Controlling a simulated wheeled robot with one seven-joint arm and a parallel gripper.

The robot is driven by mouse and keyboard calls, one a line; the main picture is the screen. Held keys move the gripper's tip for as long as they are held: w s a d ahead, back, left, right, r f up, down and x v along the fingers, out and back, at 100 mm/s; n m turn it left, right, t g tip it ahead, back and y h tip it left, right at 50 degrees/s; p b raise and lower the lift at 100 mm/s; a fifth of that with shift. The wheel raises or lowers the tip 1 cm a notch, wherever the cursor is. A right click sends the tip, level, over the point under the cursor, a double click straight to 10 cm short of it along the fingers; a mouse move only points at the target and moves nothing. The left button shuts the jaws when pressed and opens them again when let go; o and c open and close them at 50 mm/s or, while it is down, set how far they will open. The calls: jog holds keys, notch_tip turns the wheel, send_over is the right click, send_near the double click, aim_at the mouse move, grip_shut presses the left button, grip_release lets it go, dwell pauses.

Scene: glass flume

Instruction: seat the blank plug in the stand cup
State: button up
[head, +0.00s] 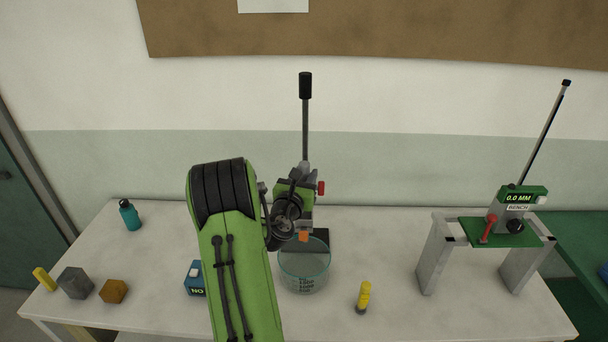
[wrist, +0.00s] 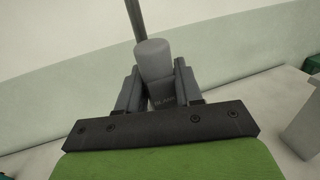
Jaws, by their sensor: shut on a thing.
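The blank plug (wrist: 154,62) is a plain grey cylinder with faint lettering low on it, in the middle of the wrist view. My gripper (wrist: 158,82) is shut on it, one grey finger on each side, and the plug's rounded end stands out beyond the fingers. In the head view my arm hides most of the gripper and plug. The stand (head: 305,130) is a thin upright pole with a black top, a red knob and a dark base. Its pole rises just behind the plug in the wrist view (wrist: 135,18). I cannot make out the stand cup; it is probably hidden.
A clear beaker (head: 304,275) stands before the stand. A yellow-handled piece (head: 363,296) is to its right, a blue box (head: 195,278) to its left. Blocks (head: 75,283) and a bottle (head: 130,215) are far left. A gauge frame (head: 432,258) stands at right.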

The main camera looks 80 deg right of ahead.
jog(key=shift+f+b, duration=0.7)
jog(key=shift+f, duration=0.65)
jog(key=shift+r+p, duration=0.15)
jog(key=shift+p, duration=0.4)
jog(key=shift+f+b, duration=2.5)
jog(key=shift+f, duration=0.4)
jog(key=o, duration=1.2)
jog(key=shift+a, duration=0.1)
jog(key=a+b, duration=0.4)
jog(key=a, duration=0.1)
jog(key=a+b, duration=1)
jog(key=shift+w+a, duration=0.3)
